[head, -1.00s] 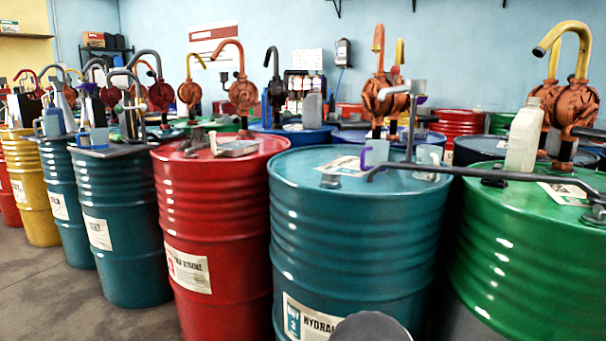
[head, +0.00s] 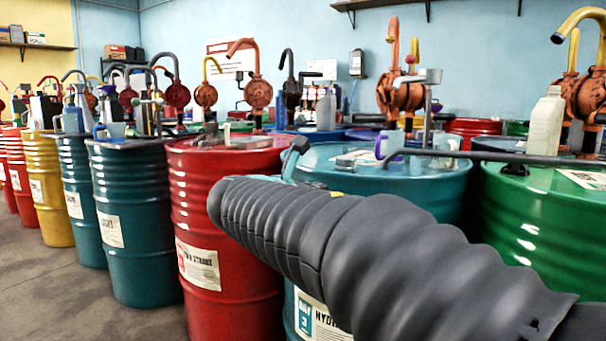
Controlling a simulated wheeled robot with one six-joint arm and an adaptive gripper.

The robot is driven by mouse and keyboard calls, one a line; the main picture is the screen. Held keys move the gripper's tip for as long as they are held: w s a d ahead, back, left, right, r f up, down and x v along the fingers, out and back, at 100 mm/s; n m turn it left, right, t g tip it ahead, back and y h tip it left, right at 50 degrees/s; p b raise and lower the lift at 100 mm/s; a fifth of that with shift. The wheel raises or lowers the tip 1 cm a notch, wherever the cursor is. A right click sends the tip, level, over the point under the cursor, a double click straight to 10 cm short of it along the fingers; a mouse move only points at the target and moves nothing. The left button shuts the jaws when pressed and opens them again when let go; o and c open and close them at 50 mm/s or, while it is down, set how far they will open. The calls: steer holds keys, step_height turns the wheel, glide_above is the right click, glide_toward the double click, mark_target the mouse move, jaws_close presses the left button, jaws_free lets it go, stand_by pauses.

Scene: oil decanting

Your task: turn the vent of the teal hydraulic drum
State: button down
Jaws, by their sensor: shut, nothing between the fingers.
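The teal hydraulic drum (head: 455,186) stands right of the red drum, its lower front and part of its lid hidden behind my grey sleeved arm. What looks like the vent, a small grey fitting (head: 344,163), shows at the lid's front left, partly hidden; its turn cannot be told.
A grey bar (head: 450,155) crosses above the lid towards the green drum (head: 540,225). The red drum (head: 195,215) is close on the left. Floor (head: 80,300) is clear at lower left.

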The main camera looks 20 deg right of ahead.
mark_target(339, 159)
steer(key=w+d+r+n, duration=0.1)
steer(key=w+d, duration=0.2)
steer(key=w, duration=0.1)
steer(key=w+d+n, duration=0.1)
steer(key=w+d, duration=0.2)
steer(key=w, duration=0.1)
steer(key=w+d+r+t+h, duration=0.1)
steer(key=w+d, duration=0.2)
steer(key=shift+w+d+r+n+b, duration=0.25)
steer(key=shift+w+r+n+b, duration=0.1)
steer(key=shift+w+n, duration=0.05)
steer(key=shift+d+r+h+p, duration=0.1)
steer(key=shift+h+p, duration=0.2)
steer(key=shift+p, duration=0.05)
